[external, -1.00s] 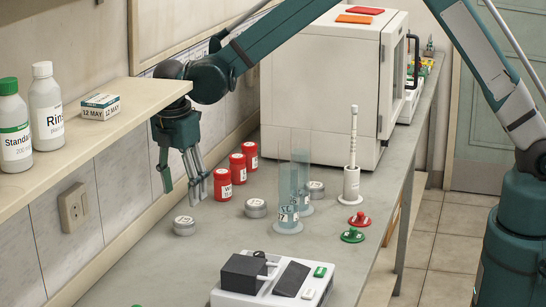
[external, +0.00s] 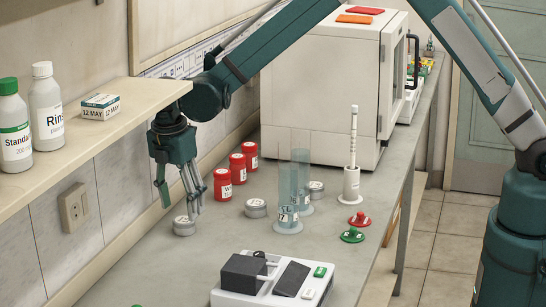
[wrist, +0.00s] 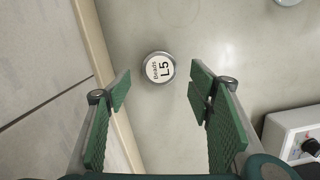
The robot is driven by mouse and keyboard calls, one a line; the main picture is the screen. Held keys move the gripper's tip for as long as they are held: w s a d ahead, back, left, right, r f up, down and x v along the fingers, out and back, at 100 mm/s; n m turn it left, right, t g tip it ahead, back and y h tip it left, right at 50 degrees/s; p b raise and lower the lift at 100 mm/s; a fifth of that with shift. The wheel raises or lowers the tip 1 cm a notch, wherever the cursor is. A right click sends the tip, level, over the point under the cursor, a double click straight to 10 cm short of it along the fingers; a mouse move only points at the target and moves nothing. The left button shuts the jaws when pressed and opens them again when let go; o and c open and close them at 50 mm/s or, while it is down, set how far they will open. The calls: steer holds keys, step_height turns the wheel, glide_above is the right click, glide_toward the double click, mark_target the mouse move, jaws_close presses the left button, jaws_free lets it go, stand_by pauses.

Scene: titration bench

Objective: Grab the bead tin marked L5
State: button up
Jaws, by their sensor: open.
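The bead tin marked L5 (wrist: 159,68) is a small round silver tin with a white label on its lid. In the wrist view it lies between and a little beyond the tips of my open gripper (wrist: 158,92). In the external view a small grey tin (external: 184,226) stands on the bench directly below my gripper (external: 178,207), close to the wall side; its label is too small to read there. The fingers are apart and hold nothing. The fingertips hang just above and beside the tin.
Two similar tins (external: 256,208) (external: 316,190) stand to the right. Several red-capped jars (external: 222,184) stand behind my gripper. Clear cylinders (external: 288,200) stand further right. A white device (external: 275,285) stands at the front. A shelf (external: 100,125) juts out on the left.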

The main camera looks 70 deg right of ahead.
mark_target(183, 220)
steer(key=shift+f, duration=0.2)
steer(key=shift+d+f, duration=0.2)
steer(key=shift+f, duration=1.05)
steer(key=shift+d+f, duration=0.15)
steer(key=shift+f, duration=1.05)
steer(key=shift+c, duration=0.3)
steer(key=c, duration=0.9)
